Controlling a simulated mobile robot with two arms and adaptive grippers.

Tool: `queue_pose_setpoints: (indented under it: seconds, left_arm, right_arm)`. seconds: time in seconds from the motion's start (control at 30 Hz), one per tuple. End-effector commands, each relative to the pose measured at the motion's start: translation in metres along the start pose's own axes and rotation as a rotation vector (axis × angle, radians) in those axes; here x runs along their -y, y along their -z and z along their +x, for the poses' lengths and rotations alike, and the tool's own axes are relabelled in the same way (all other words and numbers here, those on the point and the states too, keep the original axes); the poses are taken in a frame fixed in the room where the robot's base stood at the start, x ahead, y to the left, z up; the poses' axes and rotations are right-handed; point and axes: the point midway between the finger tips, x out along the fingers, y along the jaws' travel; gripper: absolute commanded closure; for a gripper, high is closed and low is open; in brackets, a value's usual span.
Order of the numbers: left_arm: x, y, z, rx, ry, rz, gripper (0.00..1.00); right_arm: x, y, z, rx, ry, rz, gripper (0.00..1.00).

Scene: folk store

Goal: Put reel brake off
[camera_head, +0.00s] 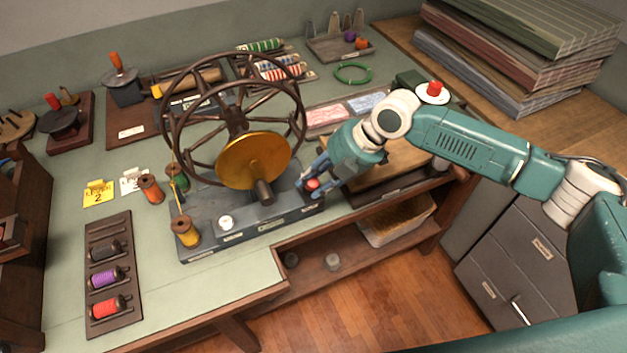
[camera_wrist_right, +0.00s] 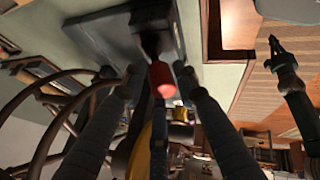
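The reel winder has a large dark spoked wheel (camera_head: 170,135) with a gold disc (camera_head: 252,160) on a grey base (camera_head: 262,222). A red knob (camera_head: 313,184) sits at the right end of this base, likely the reel brake's handle. My right gripper (camera_head: 312,183) is at this knob. In the right wrist view the red knob (camera_wrist_right: 163,80) lies between the two fingertips, with gaps seeming to show on both sides. Contact is hard to judge. A dark claw (camera_wrist_right: 279,52) at the right of the wrist view looks like my left gripper. The head view does not show it.
Thread spools (camera_head: 185,231) stand by the winder's left side. A spool tray (camera_head: 110,277) lies at the front left. A white button (camera_head: 226,222) is on the base. Ledgers (camera_head: 500,50) are stacked at the back right. An open shelf (camera_head: 325,270) is below the bench.

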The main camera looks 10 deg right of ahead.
Motion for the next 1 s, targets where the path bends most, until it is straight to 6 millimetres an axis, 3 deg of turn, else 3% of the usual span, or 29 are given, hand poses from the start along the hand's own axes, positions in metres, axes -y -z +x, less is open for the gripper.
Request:
queue_pose_setpoints:
  seconds: [0.03, 0.1, 0.33, 0.57, 1.0]
  left_arm:
    - [0.0, -0.001, 0.0, 0.001, 0.0, 0.0, 1.0]
    - [0.0, -0.001, 0.0, 0.001, 0.0, 0.0, 1.0]
    - [0.0, 0.0, -0.003, 0.001, 0.0, 0.0, 1.0]
    - [0.0, 0.0, -0.011, 0.001, 0.0, 0.0, 1.0]
    - [-0.001, -0.002, 0.017, 0.001, -0.001, 0.002, 1.0]
  right_arm:
    - [0.002, 0.004, 0.001, -0.008, 0.006, -0.001, 0.9]
    - [0.002, 0.004, 0.001, -0.009, 0.008, -0.001, 1.0]
    - [0.001, 0.005, 0.001, -0.013, 0.027, 0.009, 1.0]
    - [-0.011, 0.004, 0.003, -0.037, 0.155, 0.074, 1.0]
    - [-0.029, -0.004, 0.011, -0.075, 0.379, 0.185, 1.0]
